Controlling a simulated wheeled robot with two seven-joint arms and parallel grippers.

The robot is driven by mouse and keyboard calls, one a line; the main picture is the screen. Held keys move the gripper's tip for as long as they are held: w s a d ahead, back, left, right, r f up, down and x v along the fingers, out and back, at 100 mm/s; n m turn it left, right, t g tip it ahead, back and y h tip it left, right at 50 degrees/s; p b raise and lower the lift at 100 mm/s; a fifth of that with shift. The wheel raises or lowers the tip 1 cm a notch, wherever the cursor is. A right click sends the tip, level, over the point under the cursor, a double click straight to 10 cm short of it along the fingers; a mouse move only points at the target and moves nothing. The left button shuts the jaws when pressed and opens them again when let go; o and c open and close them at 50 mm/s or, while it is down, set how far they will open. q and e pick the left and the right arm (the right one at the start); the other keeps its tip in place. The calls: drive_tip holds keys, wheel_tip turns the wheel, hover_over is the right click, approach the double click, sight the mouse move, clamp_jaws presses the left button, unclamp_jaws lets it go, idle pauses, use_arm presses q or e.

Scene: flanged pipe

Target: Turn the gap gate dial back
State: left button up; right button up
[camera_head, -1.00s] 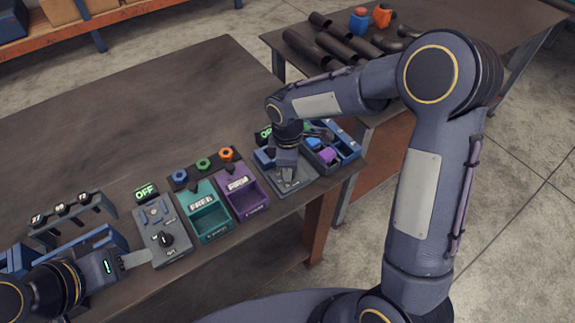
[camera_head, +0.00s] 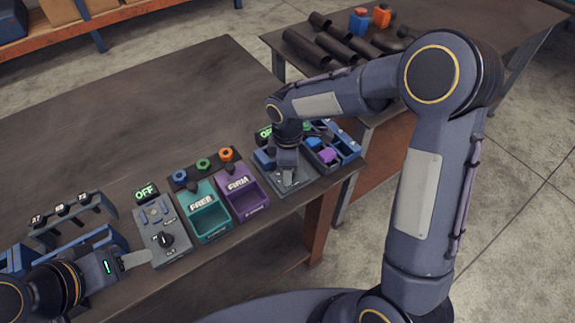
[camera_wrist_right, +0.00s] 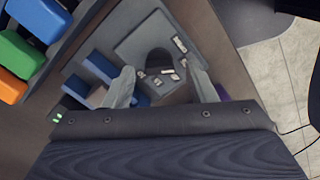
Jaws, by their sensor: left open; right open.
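A grey dial panel (camera_head: 292,184) sits at the right end of the table's front edge, partly hidden by my right gripper (camera_head: 287,168). In the right wrist view its black round knob (camera_wrist_right: 160,61), with pale labels around it, lies between and beyond the two open fingers of my right gripper (camera_wrist_right: 163,88), which hold nothing. I cannot tell whether a finger touches the knob. A second grey panel (camera_head: 155,222) with a black dial (camera_head: 163,240) stands further left, below a green OFF display (camera_head: 146,192). My left gripper (camera_head: 136,260) is beside that panel, its fingers seen edge-on.
Blue trays with coloured blocks (camera_head: 325,155) lie right of my right gripper. A partly hidden green display (camera_head: 265,133) stands behind it. The table's back left is clear.

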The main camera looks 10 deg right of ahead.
wheel_tip(320, 180, up, 7)
drive_tip(key=shift+r, duration=0.4)
idle(0.4)
